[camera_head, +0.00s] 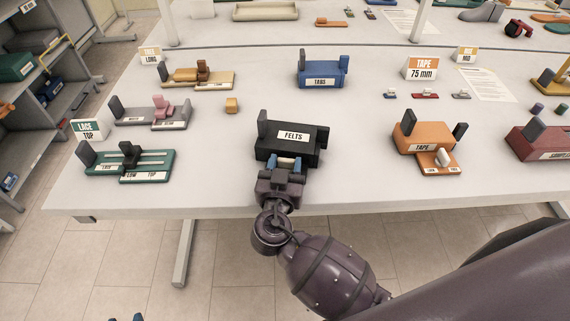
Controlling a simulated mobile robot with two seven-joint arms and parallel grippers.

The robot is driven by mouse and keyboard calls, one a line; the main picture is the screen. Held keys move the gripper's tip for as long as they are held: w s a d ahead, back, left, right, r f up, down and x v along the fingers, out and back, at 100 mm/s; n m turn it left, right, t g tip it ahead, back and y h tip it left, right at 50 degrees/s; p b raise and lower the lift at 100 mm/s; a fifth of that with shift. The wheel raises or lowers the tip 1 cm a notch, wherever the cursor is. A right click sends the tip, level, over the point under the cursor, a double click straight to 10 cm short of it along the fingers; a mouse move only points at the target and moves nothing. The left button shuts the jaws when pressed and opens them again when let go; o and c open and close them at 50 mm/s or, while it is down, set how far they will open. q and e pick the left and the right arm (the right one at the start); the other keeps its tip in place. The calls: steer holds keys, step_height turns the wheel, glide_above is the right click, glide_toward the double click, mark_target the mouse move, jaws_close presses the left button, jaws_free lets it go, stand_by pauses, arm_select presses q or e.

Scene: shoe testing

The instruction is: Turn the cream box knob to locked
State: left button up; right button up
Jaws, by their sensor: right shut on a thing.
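My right gripper (284,165) reaches in from the lower right to the front of the black box labelled FELTS (293,134). Its blue fingertips are shut on a small cream knob (286,162) at the front of this box. The gripper hides most of the knob and the area below it, so its setting cannot be read. No cream-bodied box with a clear knob shows nearby. My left gripper (125,319) shows only as two blue fingertips at the bottom edge, spread apart, away from the table.
An orange TAPE box (414,138) with a pale lever stands right of the FELTS box. A green slider tray (125,162) lies left. A small orange block (232,105) and a blue TABS box (321,72) are behind. Bare tabletop (218,165) lies left of the gripper.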

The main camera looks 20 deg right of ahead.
steer(key=shift+s+d+f+n+t+y+b, duration=0.15)
steer(key=shift+n+t+y+b, duration=0.15)
steer(key=shift+n+y+b, duration=0.2)
steer(key=shift+w+d+f+n+t+y+b, duration=0.1)
steer(key=shift+n+t+y+b, duration=0.25)
steer(key=shift+y, duration=0.25)
steer(key=shift+n+y, duration=0.35)
steer(key=shift+y, duration=0.25)
steer(key=shift+d+r+n+t+y+b, duration=0.15)
steer(key=shift+n+t+y+b, duration=0.2)
steer(key=shift+n+y, duration=0.4)
steer(key=shift+r+n+y, duration=0.1)
steer(key=shift+n+y, duration=0.15)
steer(key=shift+y, duration=0.6)
arm_select(q)
steer(key=shift+w+d+f, duration=0.1)
steer(key=shift+w+f, duration=0.05)
steer(key=shift+f, duration=0.45)
steer(key=shift+w+f, duration=0.1)
steer(key=shift+f, duration=0.45)
steer(key=shift+s+f, duration=0.1)
arm_select(e)
steer(key=o, duration=0.7)
steer(key=shift+o, duration=1.1)
arm_select(q)
steer(key=shift+s+f, duration=0.3)
steer(key=shift+s, duration=0.15)
